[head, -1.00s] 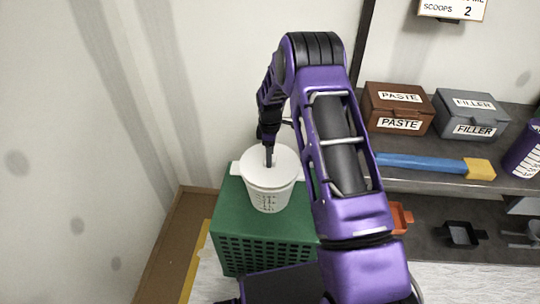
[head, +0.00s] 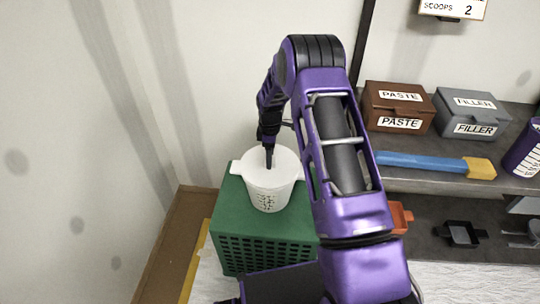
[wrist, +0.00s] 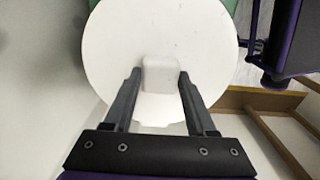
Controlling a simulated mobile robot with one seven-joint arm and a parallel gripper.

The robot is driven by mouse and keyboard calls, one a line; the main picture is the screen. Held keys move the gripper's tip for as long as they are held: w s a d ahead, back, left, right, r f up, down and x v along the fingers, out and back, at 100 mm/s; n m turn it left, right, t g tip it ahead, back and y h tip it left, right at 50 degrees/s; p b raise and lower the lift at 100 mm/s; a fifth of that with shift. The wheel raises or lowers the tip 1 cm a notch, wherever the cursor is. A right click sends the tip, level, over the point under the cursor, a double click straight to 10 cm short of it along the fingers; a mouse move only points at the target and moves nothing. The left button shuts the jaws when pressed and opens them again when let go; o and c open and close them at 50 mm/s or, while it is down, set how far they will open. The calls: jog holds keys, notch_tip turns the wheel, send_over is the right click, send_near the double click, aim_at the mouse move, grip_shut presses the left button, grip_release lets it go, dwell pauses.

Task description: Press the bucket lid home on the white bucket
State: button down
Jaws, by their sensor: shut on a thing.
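The white bucket (head: 268,198) stands upright on a green crate, with a side tab showing at its left and right rim. The round white bucket lid (head: 254,162) lies over its mouth, about level with the rim; I cannot tell whether it is fully seated. My gripper (head: 269,166) points down at the lid's middle. In the wrist view, my gripper (wrist: 160,74) has one finger on each side of the lid's small white knob (wrist: 160,84), shut on it. The lid's disc (wrist: 160,30) hides the bucket there.
The green crate (head: 235,215) stands near the left wall. On the shelf at right are a brown PASTE box (head: 398,108), a grey FILLER box (head: 470,115) and a blue-handled brush (head: 430,164). A black tray (head: 461,234) sits lower right.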

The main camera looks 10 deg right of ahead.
jog(key=shift+f, duration=0.65)
jog(key=shift+c, duration=0.6)
grip_release()
notch_tip(320, 180, up, 18)
jog(key=p, duration=0.2)
jog(key=shift+f, duration=0.25)
